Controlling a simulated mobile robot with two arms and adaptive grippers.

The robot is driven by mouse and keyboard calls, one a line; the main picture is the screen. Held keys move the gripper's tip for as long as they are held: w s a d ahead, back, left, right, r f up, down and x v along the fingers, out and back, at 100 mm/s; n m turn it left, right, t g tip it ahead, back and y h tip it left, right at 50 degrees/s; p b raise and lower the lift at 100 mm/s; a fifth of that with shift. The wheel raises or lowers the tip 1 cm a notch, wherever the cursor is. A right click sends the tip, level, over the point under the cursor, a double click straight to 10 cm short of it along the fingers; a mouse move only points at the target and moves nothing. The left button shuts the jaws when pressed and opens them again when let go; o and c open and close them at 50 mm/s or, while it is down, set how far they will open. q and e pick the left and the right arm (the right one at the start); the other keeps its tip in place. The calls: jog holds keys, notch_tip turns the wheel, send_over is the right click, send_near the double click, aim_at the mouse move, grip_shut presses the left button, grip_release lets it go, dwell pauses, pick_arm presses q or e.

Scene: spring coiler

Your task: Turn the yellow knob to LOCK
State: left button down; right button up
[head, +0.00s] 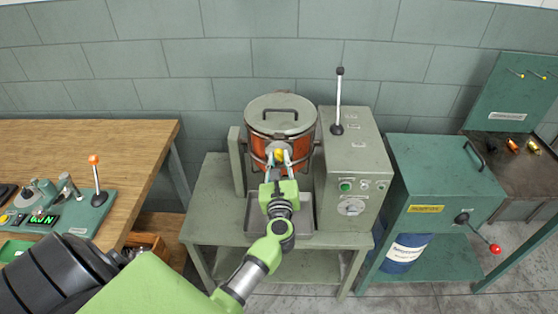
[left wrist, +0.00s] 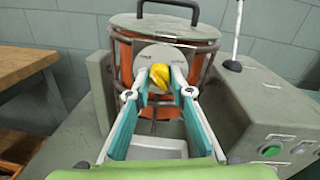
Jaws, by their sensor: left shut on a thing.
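The yellow knob (head: 279,154) is on the front of an orange drum (head: 260,148) with a grey lid. In the left wrist view the yellow knob (left wrist: 159,77) sits on a round grey plate (left wrist: 150,58). My left gripper (head: 279,158) reaches up to it, with its fingers on both sides. In the left wrist view the left gripper (left wrist: 160,84) is shut on the knob. The knob looks tilted there. Any LOCK marking is too small or hidden to read. My right gripper is not in view.
A grey control box (head: 352,165) with a tall lever (head: 338,100) stands right of the drum. A tray (head: 262,226) lies below it. A wooden bench (head: 110,150) is at left and a green cabinet (head: 450,170) at right.

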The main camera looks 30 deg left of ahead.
pick_arm(q)
jog(key=shift+m, duration=0.3)
jog(key=m, duration=0.4)
jog(key=shift+p, duration=0.35)
jog(key=m, duration=0.4)
jog(key=shift+f+m+y+p, duration=0.1)
jog(key=shift+m+y+p, duration=0.2)
jog(key=shift+m+p, duration=0.1)
jog(key=m+p, duration=0.1)
jog(key=m, duration=0.3)
jog(key=shift+m+t, duration=0.3)
jog(key=shift+m+p, duration=0.45)
jog(key=shift+m, duration=1.65)
jog(key=shift+f, duration=0.1)
jog(key=c, duration=1.8)
grip_release()
